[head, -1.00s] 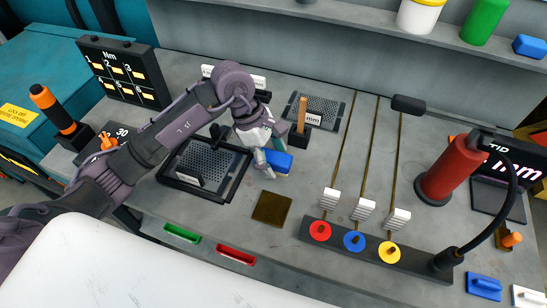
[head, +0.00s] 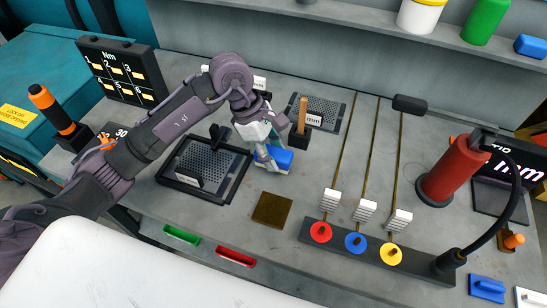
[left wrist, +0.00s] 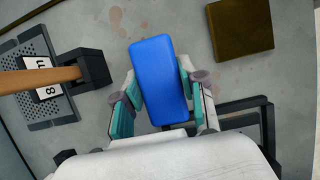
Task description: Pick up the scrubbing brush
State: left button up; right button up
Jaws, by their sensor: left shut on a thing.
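The scrubbing brush appears as a blue block (head: 280,159) on the grey bench, just right of the black-framed perforated tray. In the left wrist view the blue block (left wrist: 158,78) lies lengthwise between the two fingers. My left gripper (head: 264,154) is at the block, its fingers on both sides of it and shut on it. The left gripper (left wrist: 160,108) also shows in the left wrist view with teal finger pads. Bristles are hidden from view. I cannot tell whether the block is clear of the bench. My right gripper is not in view.
The black-framed perforated tray (head: 240,181) lies left of the block. A small black stand with a wooden handle (head: 302,115) stands close behind and right. A brown square plate (head: 272,210) lies in front. A slider panel (head: 372,247) and red cylinder (head: 452,170) stand further right.

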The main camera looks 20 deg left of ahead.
pick_arm(q)
jog(key=r, duration=0.2)
jog(key=b, duration=0.1)
jog(key=shift+s+d+r, duration=0.35)
jog(key=shift+d+r, duration=0.05)
jog(key=s+d+r+b, duration=0.2)
jog(key=s+d+r, duration=0.4)
jog(key=s+d, duration=0.1)
jog(key=shift+s+d+r, duration=0.2)
jog(key=shift+s+d, duration=0.05)
jog(key=shift+s, duration=0.15)
